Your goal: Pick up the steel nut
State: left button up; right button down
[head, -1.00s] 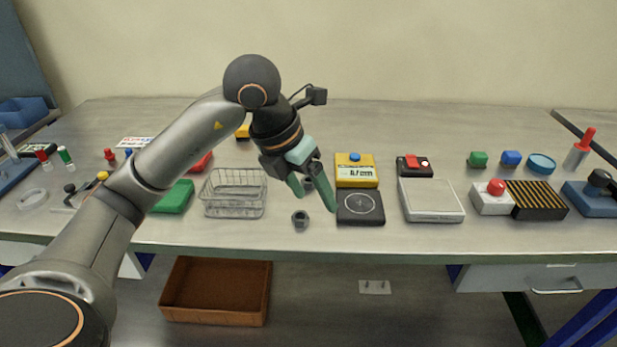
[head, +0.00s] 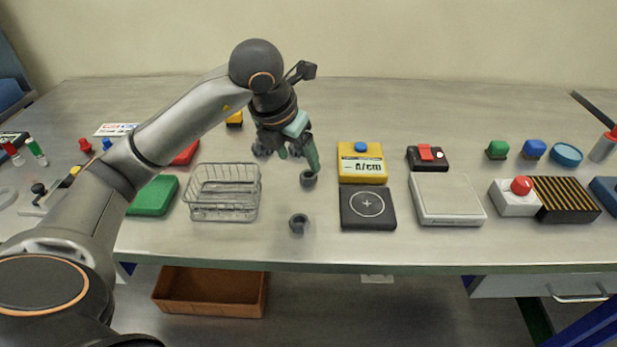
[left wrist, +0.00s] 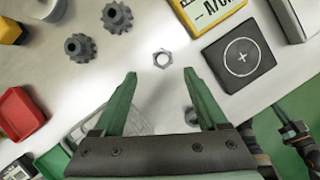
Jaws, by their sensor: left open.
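A small hexagonal steel nut (left wrist: 163,58) lies flat on the bench, shiny in the left wrist view, just beyond and between my fingertips. In the head view, a nut (head: 307,178) lies left of the yellow meter, close by the right fingertip. A second, darker nut (head: 298,223) lies nearer the bench front; in the left wrist view (left wrist: 192,116) one finger partly hides it. My left gripper (head: 299,162) is open and empty, pointing down above the bench. Its fingers (left wrist: 160,92) are spread wide in the left wrist view.
Two dark gears (left wrist: 77,47) lie left of the nut. A yellow meter (head: 361,163) and black pad (head: 367,208) stand to its right, a wire basket (head: 223,193) to its left. The bench between basket and pad is mostly clear.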

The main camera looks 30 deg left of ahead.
aim_at(306, 176)
pick_arm(q)
jog(key=x, duration=0.6)
jog(key=shift+s+d, duration=0.1)
jog(key=shift+d, duration=0.15)
grip_shut()
dwell(0.3)
jog(key=shift+r, duration=0.1)
